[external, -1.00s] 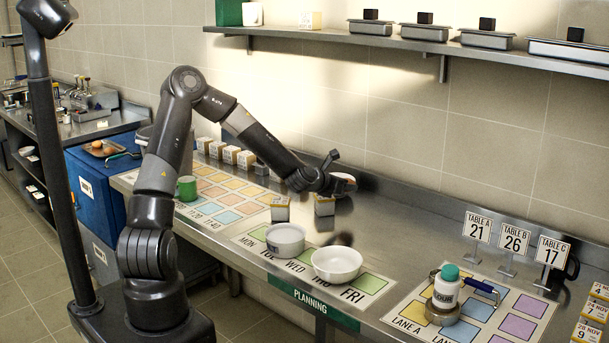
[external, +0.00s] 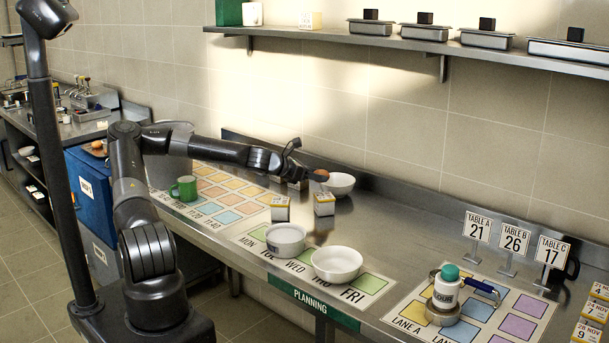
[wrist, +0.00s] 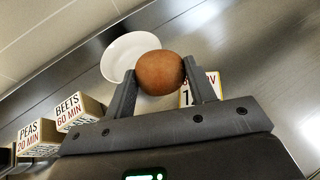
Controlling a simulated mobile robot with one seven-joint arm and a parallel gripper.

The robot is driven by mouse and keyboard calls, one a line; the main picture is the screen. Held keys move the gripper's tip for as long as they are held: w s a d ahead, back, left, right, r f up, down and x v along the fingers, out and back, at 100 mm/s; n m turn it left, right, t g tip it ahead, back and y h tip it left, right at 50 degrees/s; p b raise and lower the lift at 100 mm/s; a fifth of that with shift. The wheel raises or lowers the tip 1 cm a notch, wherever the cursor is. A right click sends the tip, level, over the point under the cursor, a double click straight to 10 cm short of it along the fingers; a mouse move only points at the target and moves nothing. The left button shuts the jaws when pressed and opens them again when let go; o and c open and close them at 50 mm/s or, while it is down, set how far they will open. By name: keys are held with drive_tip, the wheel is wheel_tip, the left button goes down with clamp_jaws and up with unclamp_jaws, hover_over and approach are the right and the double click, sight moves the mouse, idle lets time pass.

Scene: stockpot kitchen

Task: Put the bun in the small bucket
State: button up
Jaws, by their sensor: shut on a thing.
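The bun (external: 321,175), round and brown, is between the fingertips of my gripper (external: 312,177), which is shut on it. The bun also shows large in the wrist view (wrist: 160,73), with a finger on each side. It is held by the near side of a white bowl (external: 341,184) close to the wall; whether it touches the bowl is unclear. A grey, straight-sided round container (external: 286,239) stands on the planning mat, left of a wider white bowl (external: 337,264). I cannot tell for sure whether this grey container is the small bucket.
Small labelled boxes (external: 324,204) stand below my gripper. A green mug (external: 187,188) is at the left. A white jar with a green lid (external: 446,287) and table-number signs (external: 515,240) are at the right. Bare steel counter (external: 405,240) lies between.

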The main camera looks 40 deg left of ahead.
drive_tip(key=s+a+m+g+h, duration=0.1)
drive_tip(key=s+a+m, duration=0.1)
drive_tip(key=m+g+h, duration=0.7)
drive_tip(key=m+g, duration=0.1)
hover_over(255, 236)
drive_tip(key=f, duration=0.1)
drive_tip(key=shift+f, duration=4.2)
drive_tip(key=o, duration=1)
drive_tip(key=shift+c, duration=0.2)
